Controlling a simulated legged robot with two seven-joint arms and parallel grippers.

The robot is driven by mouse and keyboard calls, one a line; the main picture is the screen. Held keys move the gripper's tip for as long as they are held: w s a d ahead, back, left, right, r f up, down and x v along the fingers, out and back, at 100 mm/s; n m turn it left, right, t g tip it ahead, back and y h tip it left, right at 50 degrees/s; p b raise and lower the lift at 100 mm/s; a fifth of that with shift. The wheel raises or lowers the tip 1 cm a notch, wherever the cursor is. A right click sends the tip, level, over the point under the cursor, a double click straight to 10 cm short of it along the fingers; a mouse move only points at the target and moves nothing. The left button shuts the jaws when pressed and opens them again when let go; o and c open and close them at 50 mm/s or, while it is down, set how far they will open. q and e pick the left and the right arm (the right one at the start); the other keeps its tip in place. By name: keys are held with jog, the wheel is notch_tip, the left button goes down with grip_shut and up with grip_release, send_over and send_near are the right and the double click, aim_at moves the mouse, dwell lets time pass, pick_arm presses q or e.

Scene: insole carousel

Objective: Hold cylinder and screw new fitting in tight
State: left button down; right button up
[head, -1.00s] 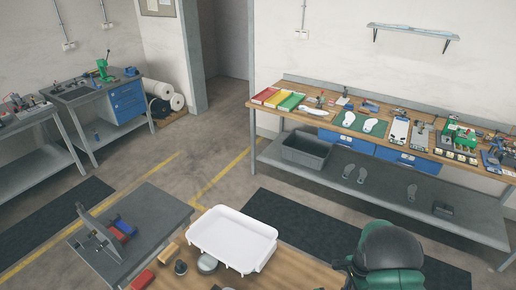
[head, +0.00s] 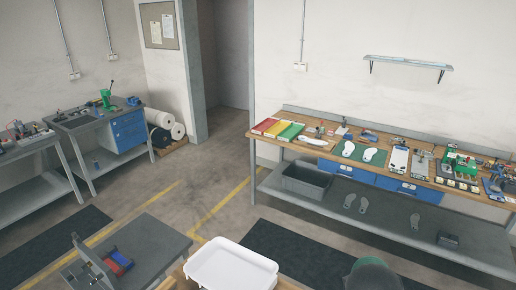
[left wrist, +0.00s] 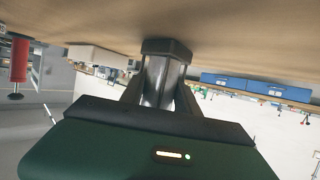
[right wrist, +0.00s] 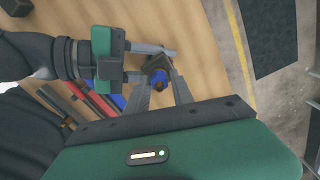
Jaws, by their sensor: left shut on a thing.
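In the left wrist view my left gripper (left wrist: 160,95) is shut on a dark grey metal cylinder (left wrist: 158,82) with a wider, faceted end against or close to the wooden surface. In the right wrist view the left gripper (right wrist: 168,64) comes in from the left, its grey fingers at a dark piece with a blue part (right wrist: 160,78). Neither gripper shows in the head view.
A wooden bench top (right wrist: 185,25) lies below the hands. Red (right wrist: 98,101) and blue (right wrist: 117,101) items lie near the left arm. A white tray (head: 232,268) stands at the bottom of the head view. A long workbench (head: 330,150) with parts is across the aisle.

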jog(key=shift+o, duration=1.4)
pick_arm(q)
jog(key=c, duration=0.8)
grip_release()
pick_arm(e)
notch_tip(320, 180, up, 12)
jog(key=shift+f, duration=0.1)
